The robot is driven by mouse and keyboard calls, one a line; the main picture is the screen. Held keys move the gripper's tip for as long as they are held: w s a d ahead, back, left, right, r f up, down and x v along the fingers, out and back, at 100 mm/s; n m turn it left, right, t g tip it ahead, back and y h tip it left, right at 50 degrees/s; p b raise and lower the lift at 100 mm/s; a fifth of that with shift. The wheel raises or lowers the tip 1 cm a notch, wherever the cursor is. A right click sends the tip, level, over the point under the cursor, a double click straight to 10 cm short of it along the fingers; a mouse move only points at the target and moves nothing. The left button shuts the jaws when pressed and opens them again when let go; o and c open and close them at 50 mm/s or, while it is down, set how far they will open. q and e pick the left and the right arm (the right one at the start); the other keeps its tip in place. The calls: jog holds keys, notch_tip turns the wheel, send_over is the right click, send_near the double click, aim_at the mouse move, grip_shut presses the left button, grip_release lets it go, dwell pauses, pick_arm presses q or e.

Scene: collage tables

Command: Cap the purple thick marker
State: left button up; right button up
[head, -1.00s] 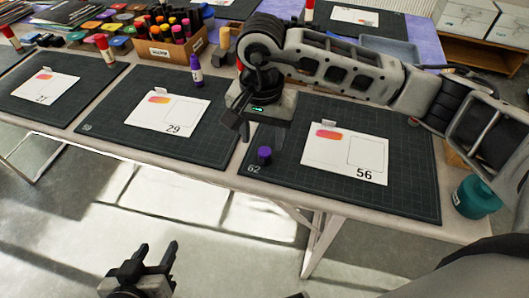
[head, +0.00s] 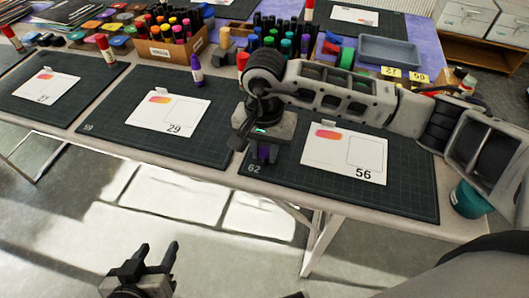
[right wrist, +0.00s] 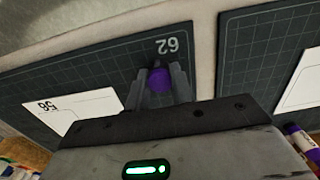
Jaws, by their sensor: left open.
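A short purple piece (head: 264,152), which looks like a cap, stands on the dark mat numbered 62. My right gripper (head: 262,155) is lowered over it. In the right wrist view the purple piece (right wrist: 159,79) sits between the two fingers (right wrist: 160,88); I cannot tell whether they press on it. My left gripper (head: 156,256) is open and empty, low in front of the table.
A white card numbered 56 (head: 345,155) lies right of my right gripper. A cardboard box of markers (head: 170,48), dark-bodied markers (head: 280,32) and a grey tray (head: 388,50) are behind. A teal container (head: 467,199) stands at the right edge.

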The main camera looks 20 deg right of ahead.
dwell(0.3)
notch_tip(320, 180, up, 3)
jog(key=shift+w+f+b, duration=0.1)
jog(key=shift+b, duration=0.25)
jog(key=s+a+r+b, duration=0.1)
jog(key=s+a+r, duration=0.8)
jog(key=s+r, duration=0.1)
jog(key=shift+s+a, duration=0.15)
jog(key=shift+s, duration=0.15)
jog(key=shift+r, duration=0.1)
jog(key=w+d+f+n, duration=0.3)
jog(key=d, duration=0.5)
jog(key=w+d+f+n, duration=0.3)
jog(key=w+d, duration=0.1)
jog(key=d, duration=0.4)
jog(key=shift+n, duration=0.4)
